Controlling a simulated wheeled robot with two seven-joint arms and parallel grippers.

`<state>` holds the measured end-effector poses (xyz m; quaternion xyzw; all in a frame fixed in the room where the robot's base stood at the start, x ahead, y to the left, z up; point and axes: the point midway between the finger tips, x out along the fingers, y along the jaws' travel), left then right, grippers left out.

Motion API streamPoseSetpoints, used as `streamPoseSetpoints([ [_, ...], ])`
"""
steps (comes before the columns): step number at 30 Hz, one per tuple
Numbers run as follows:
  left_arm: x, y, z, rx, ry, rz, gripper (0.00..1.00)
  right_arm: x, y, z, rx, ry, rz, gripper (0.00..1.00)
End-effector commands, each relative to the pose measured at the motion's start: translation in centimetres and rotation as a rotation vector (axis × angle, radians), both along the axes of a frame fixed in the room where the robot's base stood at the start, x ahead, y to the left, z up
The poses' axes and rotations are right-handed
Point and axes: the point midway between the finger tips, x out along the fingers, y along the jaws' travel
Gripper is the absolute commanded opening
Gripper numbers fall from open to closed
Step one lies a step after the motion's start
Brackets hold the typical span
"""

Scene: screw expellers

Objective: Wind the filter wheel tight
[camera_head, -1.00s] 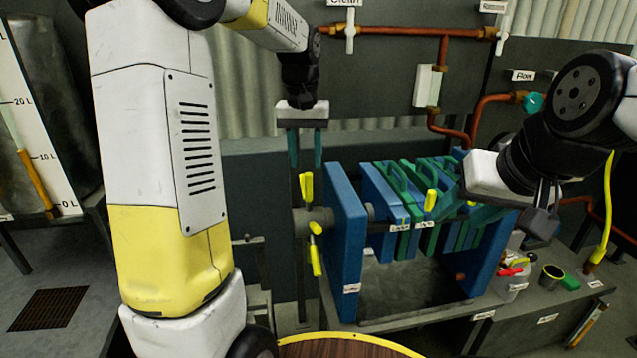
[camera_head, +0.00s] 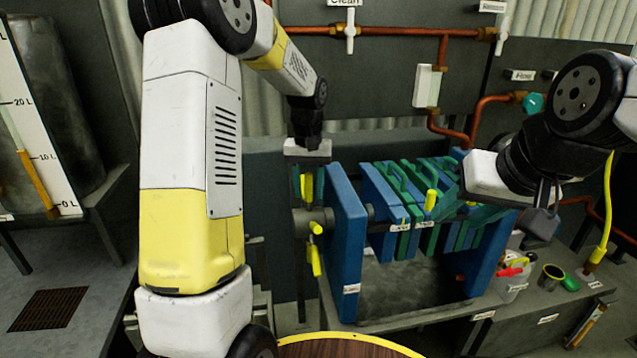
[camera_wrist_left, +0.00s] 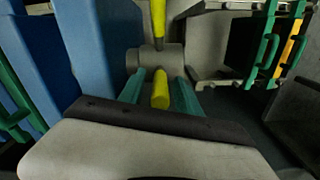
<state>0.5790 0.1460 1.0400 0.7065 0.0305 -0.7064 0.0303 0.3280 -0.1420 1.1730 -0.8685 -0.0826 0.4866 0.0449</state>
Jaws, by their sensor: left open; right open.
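The filter wheel is a grey hub (camera_head: 312,217) with yellow handles, at the left end of the filter press's blue end plate (camera_head: 347,245). One handle (camera_head: 307,186) points up, another (camera_head: 316,262) points down. My left gripper (camera_head: 308,190) is open above the hub, its teal fingers pointing down on either side of the upright handle. In the left wrist view a yellow handle (camera_wrist_left: 160,88) lies between the two fingers, with a gap on each side. My right gripper (camera_head: 543,218) is off to the right, beyond the press plates; its fingers are partly hidden.
Blue and green plates (camera_head: 410,205) stand in the press right of the wheel. Copper pipes (camera_head: 443,75) run along the wall behind. A white caddy (camera_head: 508,283) and a dark cup (camera_head: 551,277) stand on the bench at right. A round wooden top (camera_head: 340,347) is in front.

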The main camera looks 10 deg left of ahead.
Motion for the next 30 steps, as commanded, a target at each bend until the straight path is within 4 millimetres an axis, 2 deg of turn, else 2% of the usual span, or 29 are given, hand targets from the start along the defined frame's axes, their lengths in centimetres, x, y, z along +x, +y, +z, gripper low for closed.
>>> streamPoseSetpoints([
  [4,0.0,0.01,0.02,0.0,0.0,0.0,0.38,0.0,0.0,0.0,0.0,0.0,0.0,0.49],
  [10,-0.01,0.01,0.04,0.0,0.0,0.0,0.0,0.0,0.0,0.0,0.0,0.0,0.0,0.49],
  [30,0.0,0.0,0.09,0.0,0.0,0.0,0.0,0.0,0.0,0.0,0.0,0.0,0.0,0.49],
])
